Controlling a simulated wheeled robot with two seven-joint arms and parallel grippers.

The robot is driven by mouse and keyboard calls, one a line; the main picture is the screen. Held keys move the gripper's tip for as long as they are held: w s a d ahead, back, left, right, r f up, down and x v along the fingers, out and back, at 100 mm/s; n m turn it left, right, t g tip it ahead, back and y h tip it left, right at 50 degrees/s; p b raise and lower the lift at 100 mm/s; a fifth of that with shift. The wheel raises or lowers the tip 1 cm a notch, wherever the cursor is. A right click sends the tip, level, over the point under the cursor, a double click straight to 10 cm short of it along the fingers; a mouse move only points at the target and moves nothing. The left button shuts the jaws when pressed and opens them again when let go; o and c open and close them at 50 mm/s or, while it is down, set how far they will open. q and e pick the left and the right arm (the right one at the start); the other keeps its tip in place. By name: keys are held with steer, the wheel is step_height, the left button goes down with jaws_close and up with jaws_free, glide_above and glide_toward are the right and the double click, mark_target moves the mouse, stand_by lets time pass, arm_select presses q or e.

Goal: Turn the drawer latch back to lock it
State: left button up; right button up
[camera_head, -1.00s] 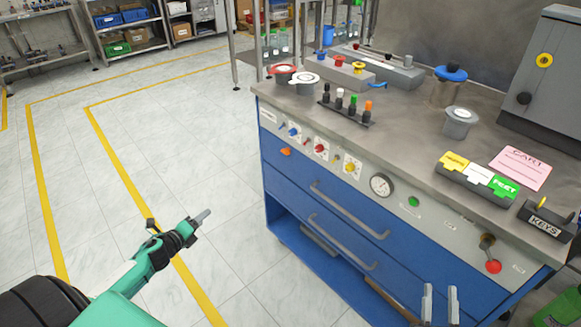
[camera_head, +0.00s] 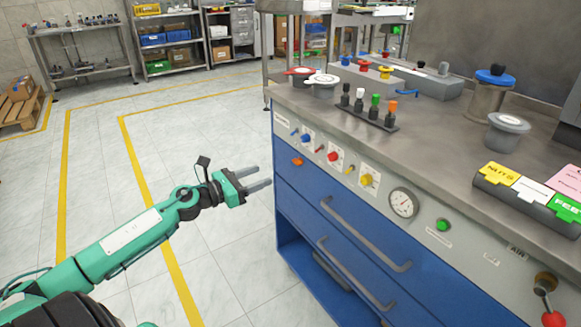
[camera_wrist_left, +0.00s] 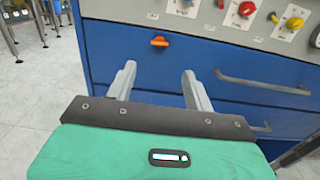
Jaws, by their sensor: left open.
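The orange drawer latch (camera_head: 297,162) sits on the blue front of the cabinet, near the top left corner of the upper drawer. It also shows in the left wrist view (camera_wrist_left: 159,41), lying about level, beyond my fingertips and between them. My left gripper (camera_head: 270,177) is open and empty, pointing right toward the cabinet, left of the latch and a little lower in the head view. In the left wrist view its two grey fingers (camera_wrist_left: 158,72) stand apart from the latch. The upper drawer (camera_head: 318,205) appears closed. My right gripper is out of view.
The panel above the drawers has coloured knobs (camera_head: 367,180), a gauge (camera_head: 403,203) and a green button (camera_head: 443,225). A grey drawer handle (camera_head: 362,236) sticks out right of the latch. The floor (camera_head: 235,250) left of the cabinet is clear.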

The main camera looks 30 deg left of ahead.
mark_target(303, 162)
arm_select(q)
steer(key=x, duration=1.1)
steer(key=shift+a, duration=0.1)
steer(key=c, duration=1)
